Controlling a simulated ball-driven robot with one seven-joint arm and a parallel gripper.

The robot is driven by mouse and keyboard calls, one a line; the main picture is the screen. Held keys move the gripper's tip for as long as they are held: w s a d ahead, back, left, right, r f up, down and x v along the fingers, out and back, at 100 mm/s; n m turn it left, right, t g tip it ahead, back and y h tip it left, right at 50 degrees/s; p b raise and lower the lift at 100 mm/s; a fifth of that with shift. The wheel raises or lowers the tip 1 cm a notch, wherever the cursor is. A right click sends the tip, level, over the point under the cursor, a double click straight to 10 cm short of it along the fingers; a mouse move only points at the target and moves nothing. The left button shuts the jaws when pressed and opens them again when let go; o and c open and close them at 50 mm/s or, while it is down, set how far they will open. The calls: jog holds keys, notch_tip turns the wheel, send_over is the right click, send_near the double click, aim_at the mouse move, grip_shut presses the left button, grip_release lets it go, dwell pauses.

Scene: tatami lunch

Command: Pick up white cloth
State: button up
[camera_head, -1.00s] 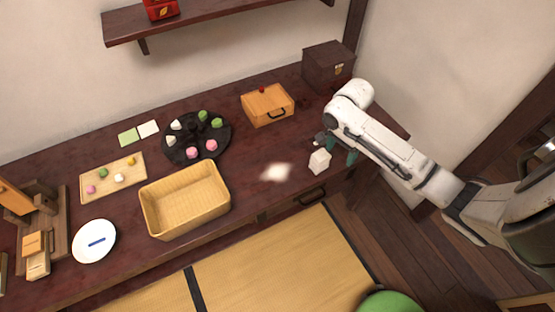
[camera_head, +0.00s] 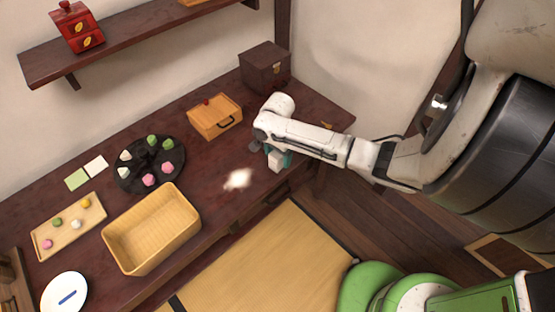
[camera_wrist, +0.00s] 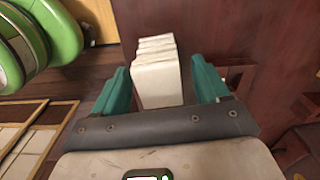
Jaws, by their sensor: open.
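The white cloth (camera_head: 275,161) is a small folded, block-like bundle near the front edge of the dark red table. In the wrist view, the cloth (camera_wrist: 157,76) shows stacked folds at its far end. My gripper (camera_head: 279,154) is at the cloth in the head view, partly hidden by my arm. In the wrist view, the teal fingers of my gripper (camera_wrist: 162,82) are open, one on each side of the cloth. A narrow gap shows on both sides. I cannot tell how deep the cloth sits between them.
A wooden box with a handle (camera_head: 214,118) and a dark chest (camera_head: 265,66) stand behind. A wicker basket (camera_head: 152,228) and a round black tray (camera_head: 129,183) of sweets are to the left. A bright blurred patch (camera_head: 237,180) lies left of the cloth.

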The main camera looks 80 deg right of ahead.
jog(key=shift+f, duration=0.85)
jog(key=c, duration=1)
jog(key=shift+c, duration=0.2)
jog(key=shift+r, duration=0.1)
